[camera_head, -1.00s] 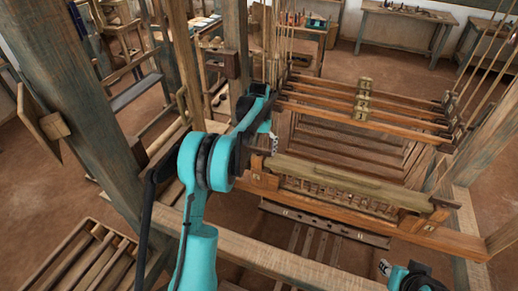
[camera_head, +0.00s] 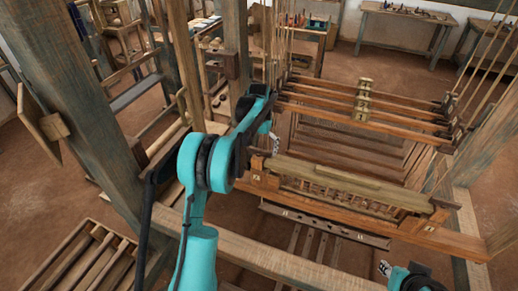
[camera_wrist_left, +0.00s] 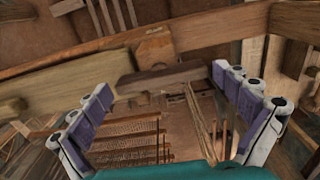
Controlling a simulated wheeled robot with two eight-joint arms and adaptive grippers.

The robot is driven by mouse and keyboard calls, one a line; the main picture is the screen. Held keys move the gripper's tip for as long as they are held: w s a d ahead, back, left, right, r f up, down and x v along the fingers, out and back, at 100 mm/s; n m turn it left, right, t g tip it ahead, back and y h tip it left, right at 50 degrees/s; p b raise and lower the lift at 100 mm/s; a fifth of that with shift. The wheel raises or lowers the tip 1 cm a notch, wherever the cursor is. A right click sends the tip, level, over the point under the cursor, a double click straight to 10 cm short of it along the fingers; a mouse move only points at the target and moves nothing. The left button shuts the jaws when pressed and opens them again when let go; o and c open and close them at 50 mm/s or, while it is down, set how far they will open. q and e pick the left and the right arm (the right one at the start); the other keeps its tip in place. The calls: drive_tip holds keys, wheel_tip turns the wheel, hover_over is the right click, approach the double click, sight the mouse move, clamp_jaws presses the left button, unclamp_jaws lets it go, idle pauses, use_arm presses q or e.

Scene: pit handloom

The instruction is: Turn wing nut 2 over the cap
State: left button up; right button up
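The batten's wooden cap (camera_head: 325,178) lies across the loom in the head view. At its left end stands a short post (camera_head: 257,181) with a small pale mark. In the left wrist view a dark wooden bar (camera_wrist_left: 160,77), which looks like the wing nut, sits at the end of a block (camera_wrist_left: 155,46). My left gripper (camera_wrist_left: 160,80) is open, its two purple-padded fingers wide apart on either side of that bar. In the head view my left gripper (camera_head: 275,142) is small and partly hidden by its arm. My right gripper (camera_head: 385,268) shows only in part at the bottom.
Heddle bars (camera_head: 360,110) with cords hang behind the cap. A thick loom post (camera_head: 85,120) stands at the left and a front beam (camera_head: 270,257) crosses below. A dark slatted bar (camera_head: 325,226) lies under the batten. Work tables stand far back.

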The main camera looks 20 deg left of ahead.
sight(259, 149)
use_arm(q)
wheel_tip(259, 149, up, 12)
idle(0.6)
idle(0.4)
